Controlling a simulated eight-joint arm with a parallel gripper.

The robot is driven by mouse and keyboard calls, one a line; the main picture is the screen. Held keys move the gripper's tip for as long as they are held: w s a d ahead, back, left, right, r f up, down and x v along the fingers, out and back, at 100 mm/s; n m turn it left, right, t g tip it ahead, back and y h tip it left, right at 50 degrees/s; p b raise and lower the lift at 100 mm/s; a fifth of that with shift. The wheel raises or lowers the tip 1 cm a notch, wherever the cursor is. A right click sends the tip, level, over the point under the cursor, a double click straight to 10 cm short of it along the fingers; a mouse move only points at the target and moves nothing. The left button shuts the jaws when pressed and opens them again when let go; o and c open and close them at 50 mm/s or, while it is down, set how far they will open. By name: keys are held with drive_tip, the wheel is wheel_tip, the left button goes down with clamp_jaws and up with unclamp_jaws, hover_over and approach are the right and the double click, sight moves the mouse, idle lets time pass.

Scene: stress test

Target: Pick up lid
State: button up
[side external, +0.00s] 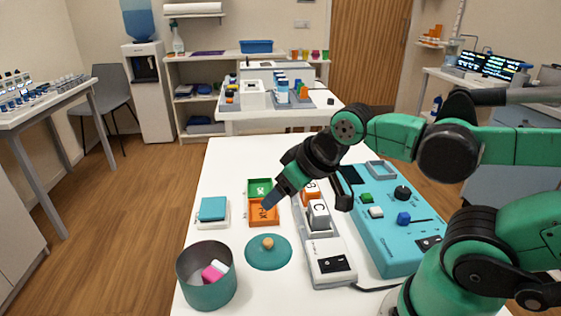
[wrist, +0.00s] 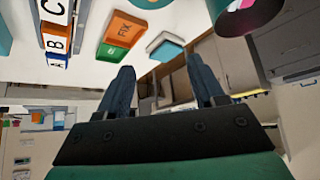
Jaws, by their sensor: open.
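The lid (side external: 268,252) is a flat teal disc with a small wooden knob, lying on the white table next to the teal pot. Only a teal edge of it shows at the top of the wrist view (wrist: 150,3). The teal pot (side external: 209,292) is open and holds a pink and white block; part of it shows at the top right of the wrist view (wrist: 262,18). My gripper (side external: 271,197) is tilted above the orange tray, behind the lid and apart from it. In the wrist view its two dark fingers (wrist: 160,66) are spread with nothing between them.
An orange tray (side external: 255,220) and a green tray (side external: 253,185) lie behind the lid. A teal-topped box (side external: 213,208) is to the left. A white device with lettered blocks (side external: 331,272) and a blue control box (side external: 398,262) stand right.

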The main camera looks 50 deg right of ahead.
drive_tip(key=n+g, duration=0.5)
drive_tip(key=n, duration=0.1)
hover_over(268, 240)
drive_tip(key=shift+y, duration=0.3)
drive_tip(key=f, duration=0.6)
drive_tip(key=shift+s+d, duration=0.15)
drive_tip(key=shift+s, duration=0.25)
drive_tip(key=shift+f+n+g, duration=0.4)
drive_tip(key=shift+f+g, duration=0.1)
drive_tip(key=shift+w+f, duration=0.15)
drive_tip(key=shift+f, duration=1.25)
drive_tip(key=shift+w+f, duration=0.15)
drive_tip(key=shift+f, duration=1.2)
clamp_jaws()
